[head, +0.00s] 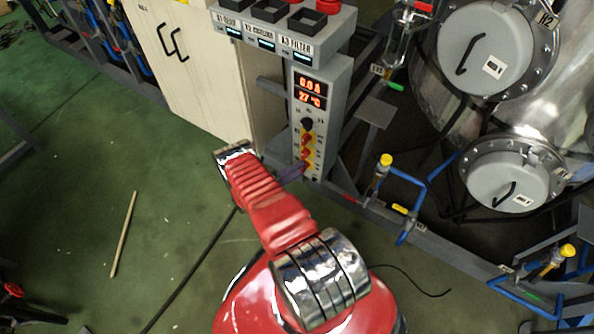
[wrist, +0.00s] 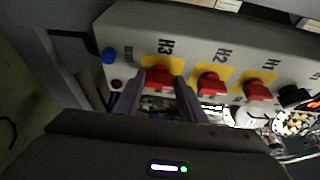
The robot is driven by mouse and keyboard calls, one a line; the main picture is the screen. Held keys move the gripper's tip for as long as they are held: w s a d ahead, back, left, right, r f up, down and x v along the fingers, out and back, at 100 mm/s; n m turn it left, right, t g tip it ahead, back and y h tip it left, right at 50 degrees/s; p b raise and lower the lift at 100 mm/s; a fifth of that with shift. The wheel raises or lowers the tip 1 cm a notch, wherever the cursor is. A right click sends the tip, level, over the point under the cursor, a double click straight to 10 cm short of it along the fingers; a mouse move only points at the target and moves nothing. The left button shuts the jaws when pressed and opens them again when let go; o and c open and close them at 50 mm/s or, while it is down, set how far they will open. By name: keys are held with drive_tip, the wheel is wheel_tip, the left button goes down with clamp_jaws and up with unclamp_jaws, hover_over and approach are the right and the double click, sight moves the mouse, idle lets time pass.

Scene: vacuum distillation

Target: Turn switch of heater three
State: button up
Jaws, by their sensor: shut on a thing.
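The grey control panel (head: 328,125) stands upright in the head view, with a column of switches low on its face. In the wrist view the red switch marked H3 (wrist: 159,76) sits on a yellow plate. My gripper (wrist: 158,82) has one purple finger on each side of it and is shut on it. In the head view my gripper (head: 300,170) reaches the lower part of the panel; its fingers largely hide the H3 switch there. The red H2 switch (wrist: 211,83) and H1 switch (wrist: 258,90) are beside it, untouched.
A blue button (wrist: 109,56) is close to the H3 switch, and a black knob (wrist: 293,96) is beyond H1. A pale cabinet (head: 190,65) stands left of the panel. Blue piping (head: 410,190) runs at the right. Green floor lies open at the left.

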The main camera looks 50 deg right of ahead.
drive_tip(key=shift+w+f, duration=0.1)
drive_tip(key=shift+w, duration=0.1)
idle(0.3)
drive_tip(key=o, duration=1.1)
drive_tip(key=shift+s, duration=0.1)
drive_tip(key=shift+c, duration=0.2)
drive_tip(key=v, duration=1.3)
drive_tip(key=shift+a, duration=0.4)
drive_tip(key=shift+f, duration=0.1)
